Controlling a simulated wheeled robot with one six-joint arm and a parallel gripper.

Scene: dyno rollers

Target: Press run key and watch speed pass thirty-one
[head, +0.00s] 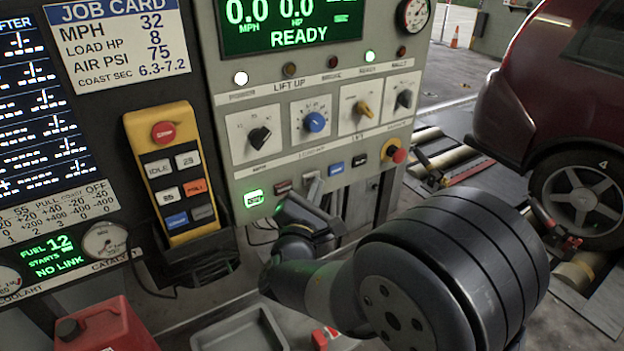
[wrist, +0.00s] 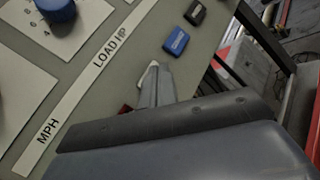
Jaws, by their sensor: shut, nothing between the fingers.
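The green display (head: 290,22) at the top of the grey console reads 0.0, 0.0 HP and READY. A row of keys runs along the console's lower edge: a lit green key (head: 254,199), a dark red key (head: 283,187), a blue key (head: 336,168) and a black key (head: 360,159). I cannot read which is the run key. My gripper (head: 313,186) is shut and empty, its tip between the dark red and blue keys. In the wrist view, the fingertips (wrist: 152,76) cover a pale key, mostly hidden; contact is unclear. The blue key (wrist: 176,42) is beside them.
Knobs (head: 316,122) and a red stop button (head: 397,154) sit above and right of the keys. A yellow pendant (head: 176,172) hangs left. The job card (head: 120,38) lists MPH 32. A red can (head: 105,325) and grey tray (head: 240,330) are below; a car (head: 560,90) stands right.

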